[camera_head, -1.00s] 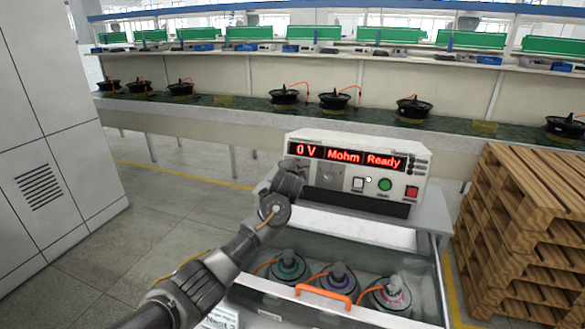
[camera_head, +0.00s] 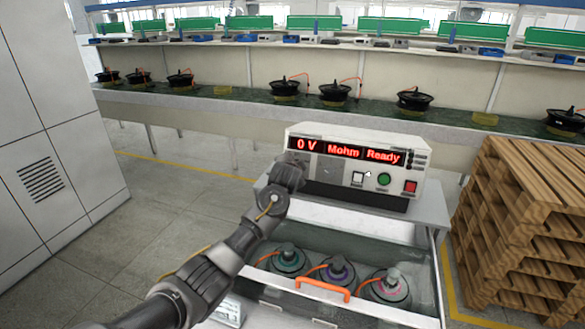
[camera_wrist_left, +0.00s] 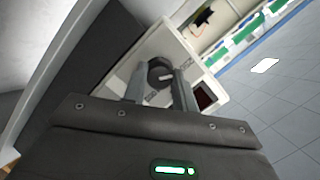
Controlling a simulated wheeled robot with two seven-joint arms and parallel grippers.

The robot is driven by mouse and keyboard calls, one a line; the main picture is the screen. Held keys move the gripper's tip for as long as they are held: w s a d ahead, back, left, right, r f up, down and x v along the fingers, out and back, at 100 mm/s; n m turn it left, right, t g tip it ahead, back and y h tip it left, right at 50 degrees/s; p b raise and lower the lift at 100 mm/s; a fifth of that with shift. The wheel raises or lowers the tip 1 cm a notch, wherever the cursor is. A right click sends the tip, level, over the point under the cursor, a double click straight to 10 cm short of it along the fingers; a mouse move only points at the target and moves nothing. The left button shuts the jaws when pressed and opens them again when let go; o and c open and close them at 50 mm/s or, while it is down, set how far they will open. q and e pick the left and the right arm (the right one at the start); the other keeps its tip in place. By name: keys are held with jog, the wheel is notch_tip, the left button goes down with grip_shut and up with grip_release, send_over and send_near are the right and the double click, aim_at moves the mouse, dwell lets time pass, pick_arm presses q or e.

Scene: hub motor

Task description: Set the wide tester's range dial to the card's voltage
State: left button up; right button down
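The wide tester (camera_head: 340,183) is a white box with a red display reading "0 V", "Mohm" and "Ready". My left gripper (camera_head: 300,168) is at the left part of its front and hides the range dial in the head view. In the left wrist view the dark round dial (camera_wrist_left: 160,70) with a pale mark lies between or just beyond the two fingertips of the gripper (camera_wrist_left: 160,82). The fingers stand apart, and I see no clear contact. A pale card (camera_head: 230,312) is partly behind my left arm, and its writing cannot be read. My right gripper is out of view.
The tester has a white button, a green button (camera_head: 384,179) and a red button (camera_head: 410,187). Wooden pallets (camera_head: 525,215) stand at the right, a pale cabinet (camera_head: 50,130) at the left.

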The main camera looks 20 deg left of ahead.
pick_arm(q)
jog(key=o, duration=0.4)
jog(key=shift+w, duration=0.15)
jog(key=shift+o, duration=0.2)
jog(key=b+v, duration=0.2)
jog(key=v, duration=0.8)
jog(key=shift+s, duration=0.4)
jog(key=shift+d+r, duration=0.1)
